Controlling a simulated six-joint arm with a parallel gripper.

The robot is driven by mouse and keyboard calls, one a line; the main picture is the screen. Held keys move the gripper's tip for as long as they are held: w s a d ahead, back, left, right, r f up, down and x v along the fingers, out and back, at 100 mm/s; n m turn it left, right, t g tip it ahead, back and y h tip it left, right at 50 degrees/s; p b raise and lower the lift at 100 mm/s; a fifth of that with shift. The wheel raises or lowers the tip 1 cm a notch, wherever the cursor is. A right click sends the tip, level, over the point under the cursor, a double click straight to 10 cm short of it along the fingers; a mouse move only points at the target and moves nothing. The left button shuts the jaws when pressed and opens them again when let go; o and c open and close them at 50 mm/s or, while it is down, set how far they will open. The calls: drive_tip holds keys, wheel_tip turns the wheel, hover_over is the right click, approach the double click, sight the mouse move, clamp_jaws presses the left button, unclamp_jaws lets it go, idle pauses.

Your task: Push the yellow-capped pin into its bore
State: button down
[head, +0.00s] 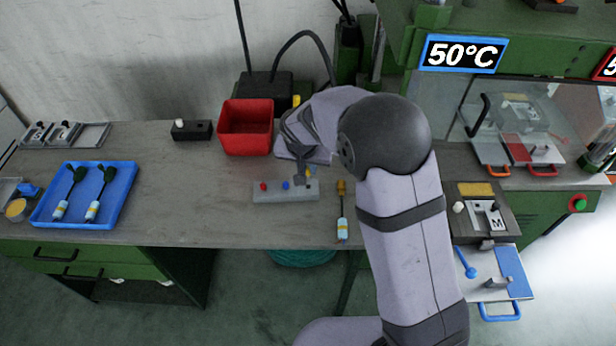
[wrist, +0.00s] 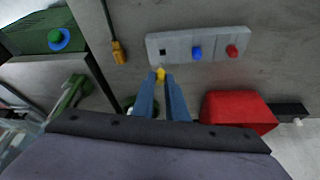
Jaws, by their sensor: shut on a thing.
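The grey block (head: 272,196) lies on the bench with a red-capped pin (head: 264,186) and a blue-capped pin (head: 286,185) in it. In the wrist view the block (wrist: 178,50) shows a dark square bore (wrist: 162,52) at its left end, with nothing in it. My gripper (wrist: 163,80) is shut on the yellow-capped pin (wrist: 160,73); only its yellow end shows between the fingertips. In the head view the yellow cap (head: 308,173) is at the block's right end, partly covered by my gripper (head: 302,179). I cannot tell its height above the block.
A yellow-and-black screwdriver-like tool (head: 342,212) lies just right of the block. A red bin (head: 246,128) and a black box with a white knob (head: 191,130) stand behind. A blue tray (head: 75,220) lies at left. The bench between tray and block is clear.

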sight(308, 171)
wheel_tip(308, 171, up, 4)
drive_tip(key=shift+r, duration=0.1)
drive_tip(key=shift+w+d+r, duration=0.1)
drive_tip(key=shift+d, duration=0.35)
drive_tip(key=s+d+r+m+g+h+p, duration=0.15)
drive_tip(key=d+m+p, duration=0.45)
drive_tip(key=d, duration=2.5)
drive_tip(key=s+d+m+g+h+p, duration=0.15)
drive_tip(key=s+d+m, duration=0.25)
drive_tip(key=s+d, duration=0.45)
drive_tip(key=s+d+m+g+h+p, duration=0.15)
drive_tip(key=s+d+m, duration=0.35)
drive_tip(key=d, duration=0.7)
drive_tip(key=w+a+n+t+y, duration=0.2)
drive_tip(key=a+n+y, duration=0.1)
drive_tip(key=n, duration=0.8)
drive_tip(key=w+a+r+n+t+y, duration=0.1)
drive_tip(key=w+a+n+t+y, duration=0.1)
drive_tip(key=n, duration=1)
drive_tip(key=shift+w+a+r+y, duration=0.2)
drive_tip(key=shift+w+a+y, duration=0.2)
drive_tip(key=shift+w+y, duration=0.65)
